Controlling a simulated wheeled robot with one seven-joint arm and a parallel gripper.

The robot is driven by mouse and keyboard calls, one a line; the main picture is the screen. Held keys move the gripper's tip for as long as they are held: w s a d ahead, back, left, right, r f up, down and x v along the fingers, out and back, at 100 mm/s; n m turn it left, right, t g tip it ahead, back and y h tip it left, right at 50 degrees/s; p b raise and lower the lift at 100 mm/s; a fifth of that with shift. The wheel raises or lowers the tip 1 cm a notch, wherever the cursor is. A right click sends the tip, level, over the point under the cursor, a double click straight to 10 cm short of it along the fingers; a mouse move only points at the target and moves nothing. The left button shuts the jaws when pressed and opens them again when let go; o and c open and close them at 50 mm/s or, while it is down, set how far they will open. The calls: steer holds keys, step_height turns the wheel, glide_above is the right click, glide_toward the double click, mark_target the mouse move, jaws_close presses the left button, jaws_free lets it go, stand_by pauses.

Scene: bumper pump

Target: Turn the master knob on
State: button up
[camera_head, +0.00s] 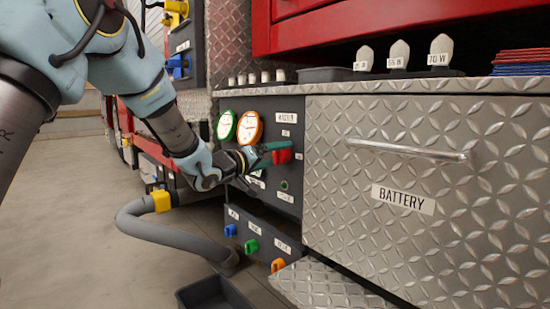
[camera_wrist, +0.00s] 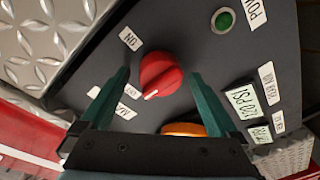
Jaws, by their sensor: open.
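The red master knob (camera_wrist: 162,70) is round, on a dark panel. In the wrist view its white pointer mark faces the lower left, close to a small label (camera_wrist: 131,90) that seems to read OFF. An ON label (camera_wrist: 130,38) sits above left of the knob. My gripper (camera_wrist: 161,76) is open, its two green fingers on either side of the knob with visible gaps. Whether the tips touch the panel I cannot tell. In the head view my gripper (camera_head: 277,151) is at the knob (camera_head: 284,157), which it partly hides.
Two gauges, green-rimmed (camera_head: 226,126) and orange-rimmed (camera_head: 249,128), sit left of the knob. A green button (camera_wrist: 223,20) is on the same panel. The BATTERY drawer (camera_head: 430,170) with its protruding handle (camera_head: 405,150) is at right. A grey hose (camera_head: 160,228) curves below my arm.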

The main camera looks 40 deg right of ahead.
steer(key=shift+c, duration=0.4)
steer(key=c, duration=1.3)
steer(key=m, duration=0.4)
steer(key=shift+f+m+b, duration=0.15)
steer(key=shift+m+b, duration=0.15)
steer(key=shift+b, duration=0.1)
steer(key=m+b, duration=0.1)
steer(key=m, duration=0.3)
steer(key=shift+f+m+g+h+b, duration=0.1)
steer(key=shift+m+g+h+b, duration=0.2)
steer(key=shift+m+h, duration=0.1)
steer(key=m+b, duration=0.2)
steer(key=m, duration=0.3)
steer(key=shift+g, duration=0.4)
steer(key=shift+w+m+g+b, duration=0.1)
steer(key=shift+m+g+b, duration=0.2)
steer(key=shift+m+b, duration=1.45)
steer(key=shift+m+p, duration=0.65)
steer(key=shift+m, duration=0.1)
